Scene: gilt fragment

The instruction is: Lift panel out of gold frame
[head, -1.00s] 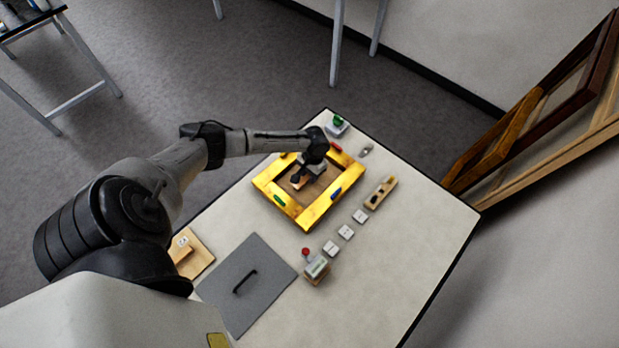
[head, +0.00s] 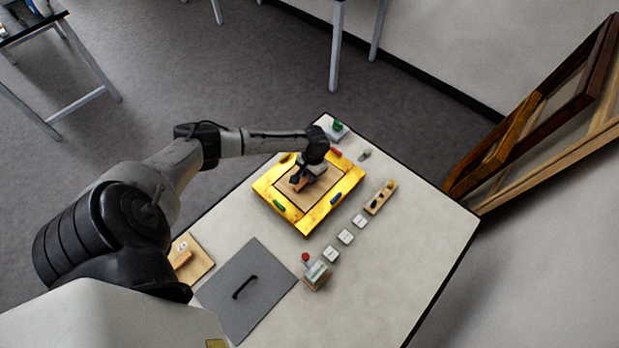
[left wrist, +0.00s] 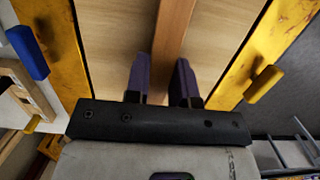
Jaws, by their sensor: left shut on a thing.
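The gold frame (head: 310,222) lies on the pale table, its border also showing in the left wrist view (left wrist: 272,45). The light wooden panel (head: 296,195) sits within the frame's opening, level with or slightly above the border; its exact height is hard to tell. A raised wooden bar (left wrist: 174,30) runs along the panel. My left gripper (left wrist: 168,80) is shut on this bar, one finger on each side; its fingertips show small in the head view (head: 297,182). Coloured clips sit on the border: green (head: 278,204), blue (head: 335,198), red (head: 335,153) and yellow (left wrist: 263,84). My right gripper is out of view.
A grey board (head: 250,305) with a black handle lies at the near left. A small box (head: 317,273), several white blocks (head: 345,237) and a wooden holder (head: 380,197) line the right. A tray with a green item (head: 337,128) stands behind.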

